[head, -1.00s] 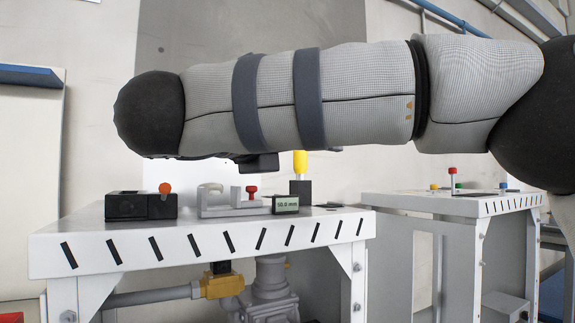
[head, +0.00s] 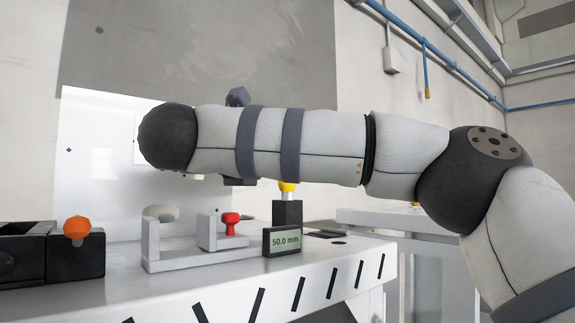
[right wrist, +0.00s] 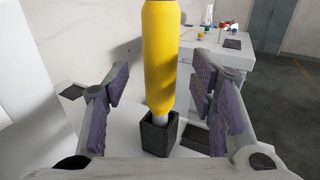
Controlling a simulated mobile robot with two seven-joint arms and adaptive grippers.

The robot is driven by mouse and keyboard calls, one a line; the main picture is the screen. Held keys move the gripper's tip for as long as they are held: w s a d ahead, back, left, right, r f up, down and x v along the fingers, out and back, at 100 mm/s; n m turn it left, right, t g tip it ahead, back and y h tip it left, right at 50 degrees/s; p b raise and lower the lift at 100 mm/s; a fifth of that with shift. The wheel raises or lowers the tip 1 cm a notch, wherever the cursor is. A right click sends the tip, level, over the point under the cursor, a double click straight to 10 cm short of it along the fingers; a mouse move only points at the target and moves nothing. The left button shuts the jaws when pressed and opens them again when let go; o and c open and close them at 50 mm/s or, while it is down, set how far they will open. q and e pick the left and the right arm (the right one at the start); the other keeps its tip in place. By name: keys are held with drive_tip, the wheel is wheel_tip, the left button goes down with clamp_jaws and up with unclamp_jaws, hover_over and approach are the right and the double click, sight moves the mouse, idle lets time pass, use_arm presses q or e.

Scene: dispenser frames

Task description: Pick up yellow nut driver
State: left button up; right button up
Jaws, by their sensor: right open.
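The yellow nut driver (right wrist: 160,55) stands upright in a black square holder (right wrist: 157,138) in the right wrist view. Its top runs out of the picture. In the head view its lower yellow part (head: 287,187) shows just below my right arm, above the black holder (head: 288,213); the arm hides the rest. My right gripper (right wrist: 162,88) is open, with one padded finger on each side of the driver. Gaps show between the pads and the handle. My left gripper is in neither view.
On the white bench (head: 330,262) stand a small display reading 50.0 mm (head: 282,240), a grey fixture with a red knob (head: 231,222) and a black box with an orange knob (head: 77,228). A second table (right wrist: 225,60) stands beyond.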

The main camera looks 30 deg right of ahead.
sight(288, 191)
drive_tip(key=x, duration=0.3)
drive_tip(key=shift+d, duration=0.3)
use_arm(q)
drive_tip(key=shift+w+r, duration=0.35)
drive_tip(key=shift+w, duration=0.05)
use_arm(e)
drive_tip(key=shift+w+a, duration=0.1)
clamp_jaws()
drive_tip(key=shift+r, duration=0.1)
